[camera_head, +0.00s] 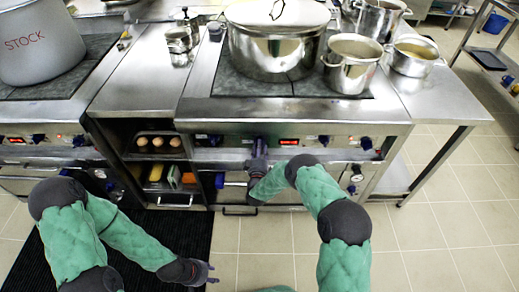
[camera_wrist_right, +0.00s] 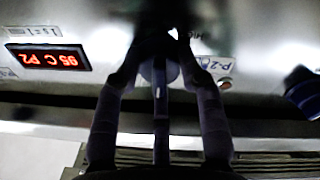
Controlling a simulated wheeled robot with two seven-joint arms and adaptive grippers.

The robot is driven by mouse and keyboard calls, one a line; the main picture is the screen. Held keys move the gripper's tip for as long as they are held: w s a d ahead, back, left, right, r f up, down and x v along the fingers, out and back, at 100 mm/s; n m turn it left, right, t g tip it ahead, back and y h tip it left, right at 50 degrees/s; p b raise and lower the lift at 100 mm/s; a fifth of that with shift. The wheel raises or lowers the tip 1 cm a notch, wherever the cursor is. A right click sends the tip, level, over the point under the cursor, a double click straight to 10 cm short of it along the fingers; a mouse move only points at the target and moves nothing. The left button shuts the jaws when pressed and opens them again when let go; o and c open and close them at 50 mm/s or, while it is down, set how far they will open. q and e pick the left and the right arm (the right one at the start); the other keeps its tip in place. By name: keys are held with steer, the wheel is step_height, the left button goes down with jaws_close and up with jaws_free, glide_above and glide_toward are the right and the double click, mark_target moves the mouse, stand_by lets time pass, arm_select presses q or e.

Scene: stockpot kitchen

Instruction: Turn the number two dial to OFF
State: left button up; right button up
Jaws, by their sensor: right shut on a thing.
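The number two dial (camera_wrist_right: 160,74) is a dark round knob on the steel front panel, beside a "P-2" label (camera_wrist_right: 220,65). My right gripper (camera_wrist_right: 160,65) has its fingers on both sides of this dial and is shut on it. In the head view my right gripper (camera_head: 258,148) is at the stove's front panel, and the dial is mostly hidden behind it. The dial's exact setting is hard to read. A red display (camera_wrist_right: 46,57) left of it reads "95 C P2".
Other blue dials (camera_head: 366,143) sit along the same panel (camera_head: 345,129). A large lidded pot (camera_head: 275,50) and a smaller pot (camera_head: 351,65) stand on the cooktop. Open shelves (camera_head: 155,168) with food are left of the dial. Tiled floor on the right is clear.

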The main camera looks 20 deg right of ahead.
steer(key=shift+s+f, duration=0.1)
steer(key=o, duration=1.1)
steer(key=shift+o, duration=0.2)
steer(key=r+v, duration=0.1)
steer(key=v, duration=1.1)
steer(key=shift+f, duration=0.4)
